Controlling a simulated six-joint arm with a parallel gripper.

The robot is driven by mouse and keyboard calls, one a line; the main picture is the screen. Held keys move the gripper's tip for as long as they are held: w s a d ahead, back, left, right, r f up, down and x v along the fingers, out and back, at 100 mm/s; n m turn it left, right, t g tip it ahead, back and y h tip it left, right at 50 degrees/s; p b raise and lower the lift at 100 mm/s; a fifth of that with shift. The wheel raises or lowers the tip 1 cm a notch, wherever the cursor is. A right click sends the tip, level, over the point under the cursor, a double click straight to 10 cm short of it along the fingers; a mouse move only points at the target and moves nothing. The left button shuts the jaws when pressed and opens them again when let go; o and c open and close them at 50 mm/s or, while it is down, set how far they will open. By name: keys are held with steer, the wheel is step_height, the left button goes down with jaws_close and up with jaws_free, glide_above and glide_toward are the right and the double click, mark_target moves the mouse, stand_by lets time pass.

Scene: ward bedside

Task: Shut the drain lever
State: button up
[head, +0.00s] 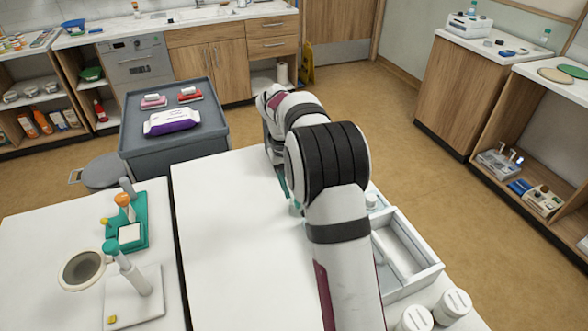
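No part is clearly recognisable as the drain lever. On the left white table, a white base plate (135,300) carries a tilted grey post with a green end (111,246). Behind it, a teal stand (134,228) holds an upright piece with an orange top (123,199) and a grey handle-like part. My gripper is mostly hidden behind my own arm, which reaches over the middle white table and bends down near its far right edge. A thin teal piece (283,181) shows beside the arm there; I cannot tell what it belongs to.
A round beige cup or ring (82,269) stands left of the plate. A white divided tray (425,262) and two white-lidded jars (453,304) are right of my arm. A grey cart (171,95) with a purple pack (171,122) stands behind.

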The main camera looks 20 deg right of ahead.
step_height(320, 180, up, 6)
steer(key=a, duration=0.1)
steer(key=shift+r, duration=0.15)
steer(key=shift+a, duration=0.1)
